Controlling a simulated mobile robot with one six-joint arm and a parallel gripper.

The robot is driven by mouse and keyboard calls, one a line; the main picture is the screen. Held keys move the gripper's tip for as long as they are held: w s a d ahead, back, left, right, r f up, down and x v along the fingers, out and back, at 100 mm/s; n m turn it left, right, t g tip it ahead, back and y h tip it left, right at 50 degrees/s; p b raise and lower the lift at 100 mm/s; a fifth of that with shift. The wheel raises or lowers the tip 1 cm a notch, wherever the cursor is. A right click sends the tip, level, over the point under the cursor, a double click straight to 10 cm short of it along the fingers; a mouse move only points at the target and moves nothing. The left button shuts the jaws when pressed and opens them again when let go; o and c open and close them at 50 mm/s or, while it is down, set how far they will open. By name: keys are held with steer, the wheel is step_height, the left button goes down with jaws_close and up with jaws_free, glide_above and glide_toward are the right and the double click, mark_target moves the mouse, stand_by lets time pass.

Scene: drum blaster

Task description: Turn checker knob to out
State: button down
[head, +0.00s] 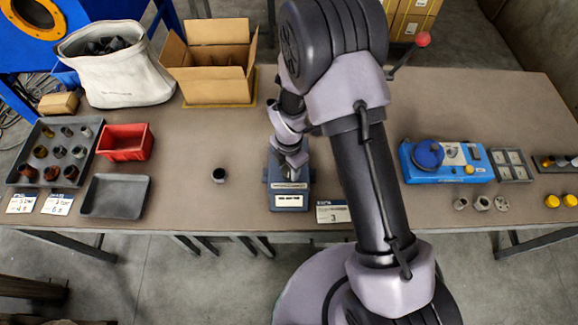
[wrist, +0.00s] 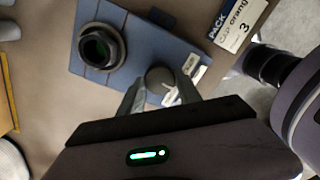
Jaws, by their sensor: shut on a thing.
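The checker is a blue-grey block (head: 274,201) at the front middle of the table, with a white label on its front. In the wrist view its blue top (wrist: 130,40) carries a dark ring-shaped socket (wrist: 97,45), greenish inside, and a round grey knob (wrist: 160,76). My gripper (wrist: 160,88) is shut on the knob, one finger on each side. In the head view my gripper (head: 292,163) is over the checker, and my arm hides the knob. A white label (wrist: 197,74) by the right finger is partly covered, and I cannot read the knob's setting.
A card (head: 332,211) marked 3 lies right of the checker. A small dark cup (head: 218,175) stands to the left. An open cardboard box (head: 218,90) is behind, and a blue machine (head: 445,175) stands right. The table between cup and checker is clear.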

mark_target(289, 171)
steer(key=shift+n, duration=0.5)
stand_by(0.3)
steer(key=c, duration=0.8)
jaws_free()
step_height(289, 171, up, 17)
steer(key=p, duration=0.4)
steer(key=shift+r, duration=0.2)
